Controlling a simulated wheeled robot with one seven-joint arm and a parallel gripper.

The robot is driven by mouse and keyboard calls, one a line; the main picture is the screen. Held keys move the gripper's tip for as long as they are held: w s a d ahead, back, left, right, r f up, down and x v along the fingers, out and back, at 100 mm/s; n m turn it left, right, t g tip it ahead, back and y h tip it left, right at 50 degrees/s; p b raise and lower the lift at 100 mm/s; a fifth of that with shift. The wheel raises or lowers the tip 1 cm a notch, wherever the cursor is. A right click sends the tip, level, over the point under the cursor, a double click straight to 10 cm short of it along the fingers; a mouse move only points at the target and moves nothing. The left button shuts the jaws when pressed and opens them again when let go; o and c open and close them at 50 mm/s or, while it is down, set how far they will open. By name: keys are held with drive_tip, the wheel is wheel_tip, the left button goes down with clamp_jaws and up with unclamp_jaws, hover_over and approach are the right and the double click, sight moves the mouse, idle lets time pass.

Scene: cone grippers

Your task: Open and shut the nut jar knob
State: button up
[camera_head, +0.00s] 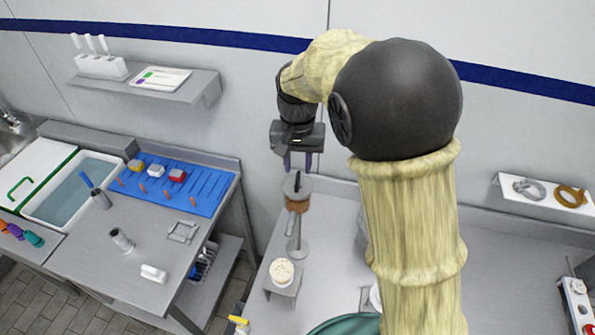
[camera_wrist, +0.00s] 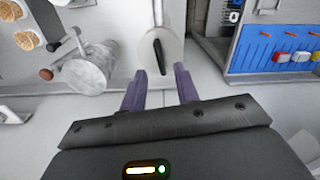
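The nut jar (camera_head: 297,205) stands below my gripper in the head view, with a grey lid, a brown band under it and a slim stand below. Its dark knob stands up from the lid; in the wrist view the black knob (camera_wrist: 159,56) shows on the pale round lid (camera_wrist: 172,42). My gripper (camera_head: 298,162) points down above the jar.
A small block with a pale round item (camera_head: 282,271) stands in front of the jar. A grey pot with a handle (camera_wrist: 88,70) is beside the jar in the wrist view. A blue rack (camera_head: 182,187) lies on the left counter. My arm hides the counter to the right.

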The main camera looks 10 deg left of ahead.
sight(298, 178)
wheel_tip(298, 178, down, 4)
drive_tip(key=shift+f+p, duration=0.15)
drive_tip(key=shift+p, duration=0.25)
clamp_jaws()
